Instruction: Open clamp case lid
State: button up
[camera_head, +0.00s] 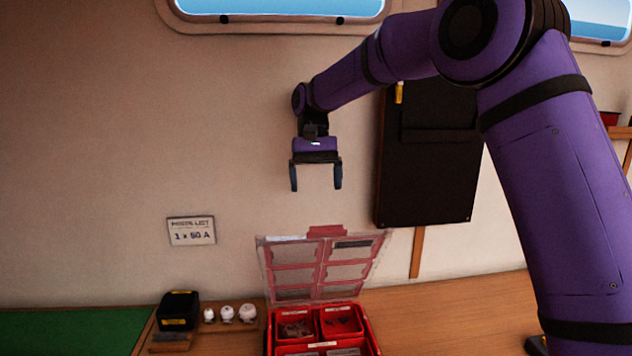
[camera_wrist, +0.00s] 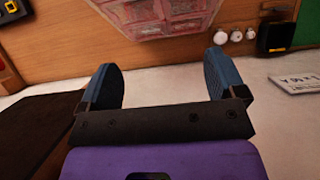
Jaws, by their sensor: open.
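The clamp case (camera_head: 370,336) is a red box with compartments on the wooden bench, at the bottom of the head view. Its clear lid (camera_head: 320,265) with red ribs stands raised at the back, leaning toward the wall. Small dark parts lie in the compartments; the case's front is cut off by the frame. The lid also shows at the top of the wrist view (camera_wrist: 160,14). My gripper (camera_head: 316,186) is open and empty, pointing down, well above the lid and apart from it. Its two blue fingers also show spread in the wrist view (camera_wrist: 163,85).
A black bin (camera_head: 179,310) and several white round pieces (camera_head: 227,314) stand left of the case. A green mat (camera_head: 65,331) lies at far left. A sign (camera_head: 191,231) and a dark panel (camera_head: 428,155) are on the wall.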

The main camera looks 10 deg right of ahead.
jog(key=v, duration=0.7)
jog(key=shift+r, duration=0.25)
jog(key=shift+w, duration=0.1)
